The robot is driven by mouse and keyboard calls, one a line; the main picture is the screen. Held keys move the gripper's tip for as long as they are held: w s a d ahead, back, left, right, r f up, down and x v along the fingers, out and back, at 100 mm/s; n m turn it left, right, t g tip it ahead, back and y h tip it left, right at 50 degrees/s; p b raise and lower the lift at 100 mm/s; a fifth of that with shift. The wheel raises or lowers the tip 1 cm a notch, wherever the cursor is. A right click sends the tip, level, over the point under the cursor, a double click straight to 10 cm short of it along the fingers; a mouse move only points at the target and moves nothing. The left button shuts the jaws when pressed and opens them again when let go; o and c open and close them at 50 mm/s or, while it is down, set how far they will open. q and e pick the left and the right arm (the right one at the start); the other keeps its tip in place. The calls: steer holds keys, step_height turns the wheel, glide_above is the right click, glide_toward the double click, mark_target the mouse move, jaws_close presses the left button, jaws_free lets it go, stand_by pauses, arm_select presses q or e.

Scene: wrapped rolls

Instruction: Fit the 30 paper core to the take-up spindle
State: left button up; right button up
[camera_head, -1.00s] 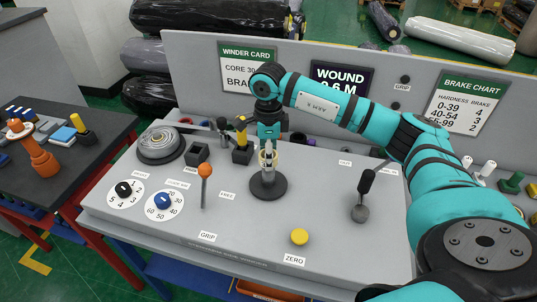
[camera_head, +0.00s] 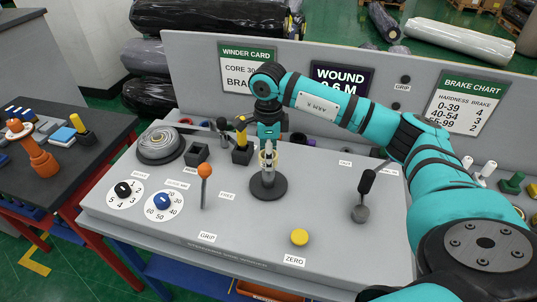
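The take-up spindle (camera_head: 268,188) stands on the console as a pale post on a dark round base. A tan ring-like piece, which looks like the paper core (camera_head: 262,160), is around the upper part of the post. How far down it sits is hard to see. My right gripper (camera_head: 268,148) points down directly over the spindle, with its fingertips at the tan piece. The fingers are too small and overlapped to show whether they grip it. My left gripper is not in view.
An orange-knobbed lever (camera_head: 205,171) stands left of the spindle, and a black-handled lever (camera_head: 366,182) stands to the right. A yellow button (camera_head: 299,237) is in front. A square holder (camera_head: 197,154) and a yellow-black tool (camera_head: 242,150) are behind left. The panel (camera_head: 190,75) stands behind.

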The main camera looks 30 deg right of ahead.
mark_target(269, 175)
steer(key=shift+f+b, duration=3.25)
steer(key=shift+f, duration=1.05)
steer(key=o, duration=1.2)
steer(key=shift+r, duration=0.3)
step_height(269, 175, up, 12)
steer(key=shift+f, duration=0.25)
steer(key=shift+f, duration=0.1)
